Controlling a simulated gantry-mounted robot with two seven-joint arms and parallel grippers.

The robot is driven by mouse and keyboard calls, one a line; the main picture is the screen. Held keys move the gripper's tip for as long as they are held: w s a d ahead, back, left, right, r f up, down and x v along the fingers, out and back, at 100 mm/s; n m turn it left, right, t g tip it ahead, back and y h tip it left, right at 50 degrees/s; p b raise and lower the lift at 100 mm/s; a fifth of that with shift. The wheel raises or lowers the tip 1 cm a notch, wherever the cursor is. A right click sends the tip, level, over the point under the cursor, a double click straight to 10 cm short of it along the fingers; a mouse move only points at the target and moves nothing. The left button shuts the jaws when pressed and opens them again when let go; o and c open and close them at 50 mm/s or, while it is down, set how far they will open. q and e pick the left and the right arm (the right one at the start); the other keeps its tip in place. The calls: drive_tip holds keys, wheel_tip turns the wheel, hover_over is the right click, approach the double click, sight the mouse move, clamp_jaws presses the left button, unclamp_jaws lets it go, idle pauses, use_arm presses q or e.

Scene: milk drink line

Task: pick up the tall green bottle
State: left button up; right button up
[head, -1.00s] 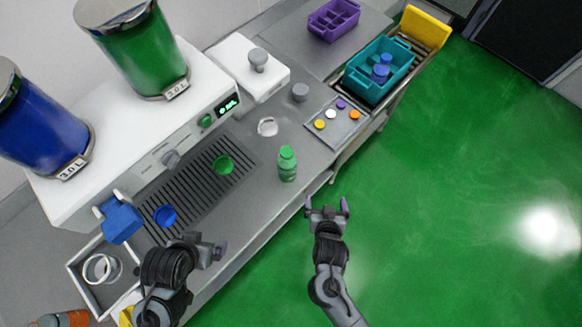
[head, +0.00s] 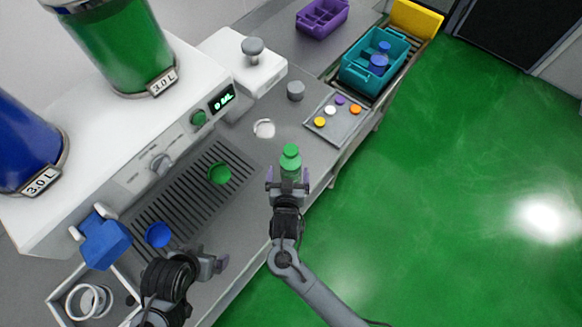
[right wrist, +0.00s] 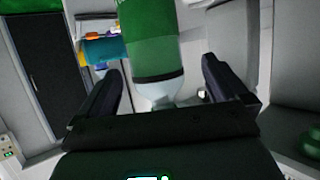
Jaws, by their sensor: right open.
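The tall green bottle (head: 290,159) stands upright on the grey counter near its front edge, with a green cap on top. My right gripper (head: 287,183) is open right at the bottle's near side, and its fingers point towards it. In the right wrist view the green bottle (right wrist: 157,50) shows large, between and beyond the two open fingers (right wrist: 165,90). The bottle's lower part is hidden by my gripper in the head view. My left gripper (head: 217,264) is over the counter's near left part; whether its jaws are open is unclear.
A small tray (head: 345,130) with coloured caps and a teal crate (head: 350,75) with blue-capped items are behind right.

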drive_tip(key=x, duration=0.4)
drive_tip(key=shift+w+d+r, duration=0.15)
drive_tip(key=shift+w+d, duration=0.2)
drive_tip(key=shift+w+f, duration=0.2)
drive_tip(key=shift+w, duration=0.05)
drive_tip(key=c, duration=1.4)
drive_tip(key=shift+r, duration=0.1)
drive_tip(key=shift+c, duration=0.3)
drive_tip(key=shift+r, duration=0.1)
